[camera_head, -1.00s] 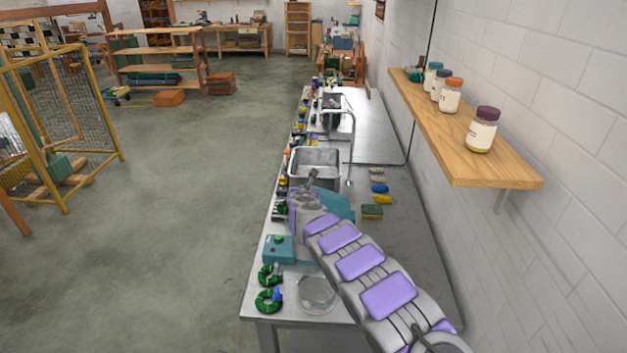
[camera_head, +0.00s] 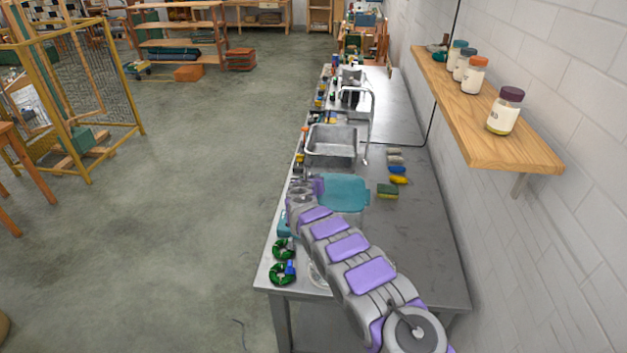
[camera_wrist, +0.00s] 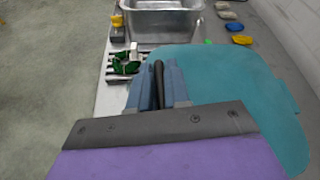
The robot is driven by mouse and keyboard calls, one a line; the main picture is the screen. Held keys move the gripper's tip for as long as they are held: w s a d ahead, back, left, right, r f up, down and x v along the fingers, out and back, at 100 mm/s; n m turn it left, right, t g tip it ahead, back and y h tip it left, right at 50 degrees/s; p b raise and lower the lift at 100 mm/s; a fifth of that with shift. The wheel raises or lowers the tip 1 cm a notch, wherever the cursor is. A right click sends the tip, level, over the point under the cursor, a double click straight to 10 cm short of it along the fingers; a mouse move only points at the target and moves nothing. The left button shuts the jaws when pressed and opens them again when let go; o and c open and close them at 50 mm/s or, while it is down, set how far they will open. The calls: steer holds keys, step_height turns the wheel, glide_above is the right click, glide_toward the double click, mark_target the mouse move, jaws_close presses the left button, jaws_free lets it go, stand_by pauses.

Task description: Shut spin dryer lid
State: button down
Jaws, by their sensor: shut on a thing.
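The teal spin dryer lid (camera_head: 345,192) shows as a broad panel beside my gripper (camera_head: 301,190) on the bench. In the wrist view the lid (camera_wrist: 235,80) fills the right side, and its outline is partly hidden by my wrist. My gripper (camera_wrist: 158,88) has its blue-grey fingers closed around a dark bar (camera_wrist: 158,75), which looks like the lid's handle.
A metal sink (camera_head: 331,146) with a tall tap lies beyond the lid. Coloured skeins (camera_head: 398,170) and a green sponge-like block (camera_head: 387,191) lie to the right. Green coils (camera_head: 283,273) sit at the near left edge. A wooden shelf with jars (camera_head: 490,120) juts from the right wall.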

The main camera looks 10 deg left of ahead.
steer(key=shift+s+d+f, duration=0.15)
steer(key=shift+d+f, duration=0.1)
steer(key=shift+f, duration=0.45)
steer(key=c, duration=1.4)
jaws_free()
steer(key=shift+o, duration=1.2)
steer(key=shift+r, duration=0.1)
steer(key=shift+s+a+r, duration=0.1)
steer(key=shift+a+r, duration=0.15)
steer(key=shift+a, duration=0.1)
steer(key=shift+s+a+r, duration=0.1)
steer(key=shift+s+a, duration=0.05)
steer(key=shift+s, duration=0.15)
steer(key=d+v, duration=0.1)
steer(key=v, duration=1.5)
steer(key=shift+r+p, duration=0.15)
steer(key=shift+p, duration=0.3)
